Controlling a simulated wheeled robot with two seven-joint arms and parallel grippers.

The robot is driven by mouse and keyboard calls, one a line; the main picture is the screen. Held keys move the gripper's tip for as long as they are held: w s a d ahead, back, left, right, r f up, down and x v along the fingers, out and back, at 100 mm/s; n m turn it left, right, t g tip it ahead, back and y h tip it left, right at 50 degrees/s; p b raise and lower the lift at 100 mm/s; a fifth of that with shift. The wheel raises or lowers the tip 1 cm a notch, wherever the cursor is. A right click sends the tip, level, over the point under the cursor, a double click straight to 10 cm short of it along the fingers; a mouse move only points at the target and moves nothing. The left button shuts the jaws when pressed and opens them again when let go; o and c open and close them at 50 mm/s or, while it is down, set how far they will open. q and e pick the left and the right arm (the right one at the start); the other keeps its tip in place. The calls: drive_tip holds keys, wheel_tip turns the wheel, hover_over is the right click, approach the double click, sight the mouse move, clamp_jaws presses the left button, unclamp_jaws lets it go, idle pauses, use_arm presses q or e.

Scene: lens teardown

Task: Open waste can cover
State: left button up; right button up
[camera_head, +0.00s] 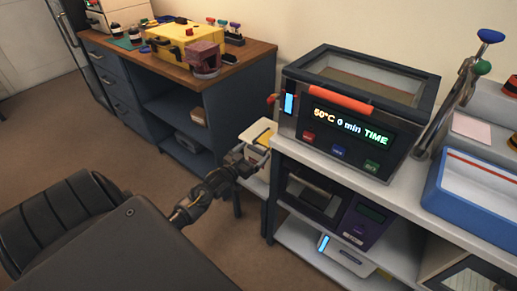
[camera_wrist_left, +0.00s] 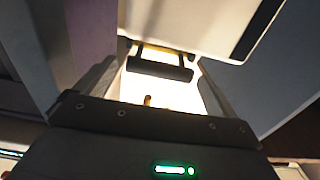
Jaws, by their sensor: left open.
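A pale box-like object with some yellow (camera_head: 258,133), which looks like the waste can, stands between the dark-blue bench and the white shelf unit. My left gripper (camera_head: 252,156) is in front of it and partly hides it. In the left wrist view my left gripper (camera_wrist_left: 155,85) is open, with its fingers spread. A dark bar (camera_wrist_left: 158,66) with yellow behind it shows between and beyond the fingers. A white panel with a dark edge (camera_wrist_left: 190,22) is above the bar. I cannot tell whether the cover is shut or whether the fingers touch it. My right gripper is not in view.
A heating unit with a display (camera_head: 345,125) stands on the white shelf unit close to the right. The wooden-topped bench (camera_head: 240,50) at the left holds a yellow case (camera_head: 185,40). The gap around my left gripper is narrow; the brown floor at the left is clear.

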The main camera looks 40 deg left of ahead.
sight(266, 142)
use_arm(q)
drive_tip(key=w, duration=0.2)
drive_tip(key=shift+w, duration=0.95)
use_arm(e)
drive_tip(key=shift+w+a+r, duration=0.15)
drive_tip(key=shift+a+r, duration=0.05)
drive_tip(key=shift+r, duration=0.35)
use_arm(q)
drive_tip(key=shift+c, duration=0.4)
